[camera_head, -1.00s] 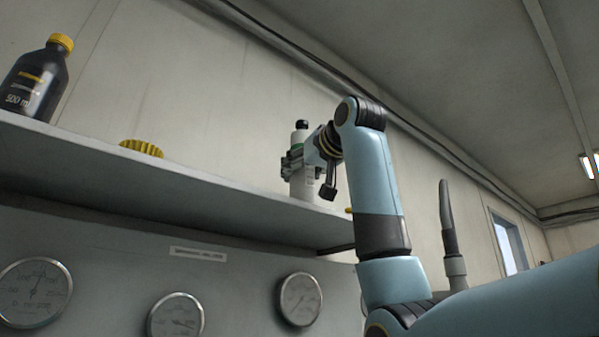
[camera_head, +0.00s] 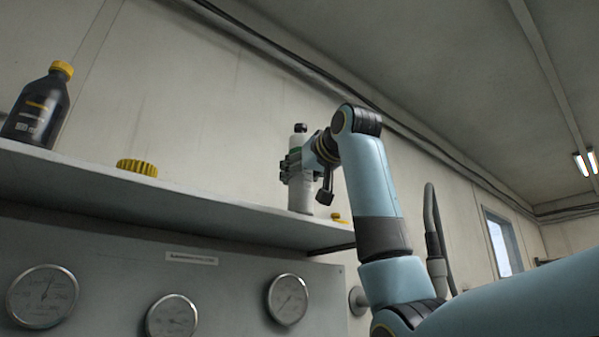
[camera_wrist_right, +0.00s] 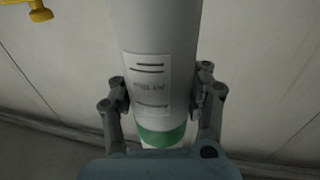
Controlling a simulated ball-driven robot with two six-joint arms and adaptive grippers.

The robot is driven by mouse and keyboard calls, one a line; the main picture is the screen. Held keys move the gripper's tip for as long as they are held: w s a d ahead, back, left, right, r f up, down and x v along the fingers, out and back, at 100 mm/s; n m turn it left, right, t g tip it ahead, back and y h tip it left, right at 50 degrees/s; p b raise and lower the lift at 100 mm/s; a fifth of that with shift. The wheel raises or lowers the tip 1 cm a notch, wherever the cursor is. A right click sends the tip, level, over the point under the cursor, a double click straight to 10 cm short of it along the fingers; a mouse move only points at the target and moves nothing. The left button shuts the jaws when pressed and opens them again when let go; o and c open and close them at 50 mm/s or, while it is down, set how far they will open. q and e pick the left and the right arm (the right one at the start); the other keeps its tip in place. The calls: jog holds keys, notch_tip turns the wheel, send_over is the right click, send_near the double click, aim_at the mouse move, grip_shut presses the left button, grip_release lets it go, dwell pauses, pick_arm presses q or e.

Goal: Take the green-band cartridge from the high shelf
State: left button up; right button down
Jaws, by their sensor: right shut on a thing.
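The green-band cartridge (camera_head: 301,197) is a white cylinder with a black cap and a green band, standing about upright at the right end of the high shelf (camera_head: 150,203). My right gripper (camera_head: 292,166) is shut around its upper body from the right. I cannot tell whether its base touches the shelf. In the right wrist view the cartridge (camera_wrist_right: 155,30) lies between the two fingers of the right gripper (camera_wrist_right: 161,95), with its label and green band facing the camera. Its cap is hidden there behind the gripper's body. My left gripper is not in view.
A dark bottle with a yellow cap (camera_head: 38,108) and a yellow ridged knob (camera_head: 137,168) stand on the shelf to the left. A small yellow part (camera_head: 339,218) is just right of the cartridge. Round gauges (camera_head: 288,299) sit on the panel below. Wall behind is bare.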

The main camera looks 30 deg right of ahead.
jog(key=shift+w, duration=0.15)
jog(key=c, duration=0.5)
grip_release()
jog(key=s+a, duration=0.1)
jog(key=s, duration=1.1)
jog(key=shift+a, duration=0.25)
